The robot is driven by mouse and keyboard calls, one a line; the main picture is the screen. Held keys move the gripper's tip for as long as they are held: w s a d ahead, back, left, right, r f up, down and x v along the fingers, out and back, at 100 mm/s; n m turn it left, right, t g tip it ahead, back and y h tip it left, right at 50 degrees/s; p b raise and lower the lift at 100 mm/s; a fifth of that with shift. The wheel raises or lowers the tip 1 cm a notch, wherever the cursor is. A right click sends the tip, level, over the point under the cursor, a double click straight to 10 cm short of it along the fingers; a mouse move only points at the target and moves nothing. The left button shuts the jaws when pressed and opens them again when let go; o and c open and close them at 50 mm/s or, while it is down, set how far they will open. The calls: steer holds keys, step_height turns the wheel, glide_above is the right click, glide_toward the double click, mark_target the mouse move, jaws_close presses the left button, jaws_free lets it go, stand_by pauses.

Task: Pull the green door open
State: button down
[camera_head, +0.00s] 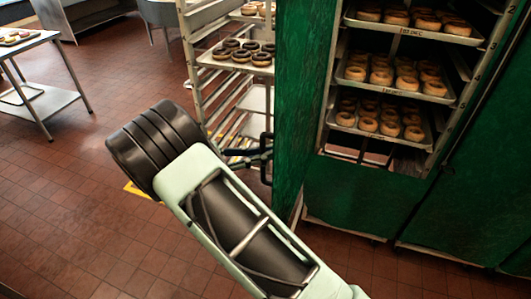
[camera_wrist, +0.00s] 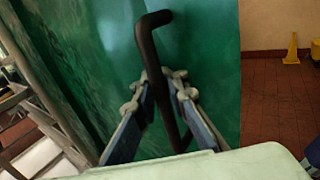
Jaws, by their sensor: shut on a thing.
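The green door (camera_head: 303,90) stands swung out from the green cabinet, so the cabinet's inside shows to its right in the head view. In the wrist view the door's green face (camera_wrist: 100,50) fills the left and middle. A black bar handle (camera_wrist: 148,38) is fixed to that face. My gripper (camera_head: 262,155) reaches the handle from the left in the head view. In the wrist view its two fingers (camera_wrist: 166,84) are closed around the handle bar, one on each side. The handle's lower part is partly hidden by the fingers.
Inside the cabinet, trays of doughnuts (camera_head: 395,75) sit on shelves. A metal rack with a doughnut tray (camera_head: 235,63) stands close behind my gripper and the door. A steel table (camera_head: 40,100) is far left. Red tiled floor (camera_head: 60,200) is clear at left.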

steer(key=shift+s+a+f, duration=0.15)
steer(key=shift+s, duration=0.05)
steer(key=c, duration=2)
jaws_free()
steer(key=shift+s+a, duration=0.1)
steer(key=v, duration=1.1)
steer(key=shift+a, duration=0.35)
steer(key=shift+r, duration=0.2)
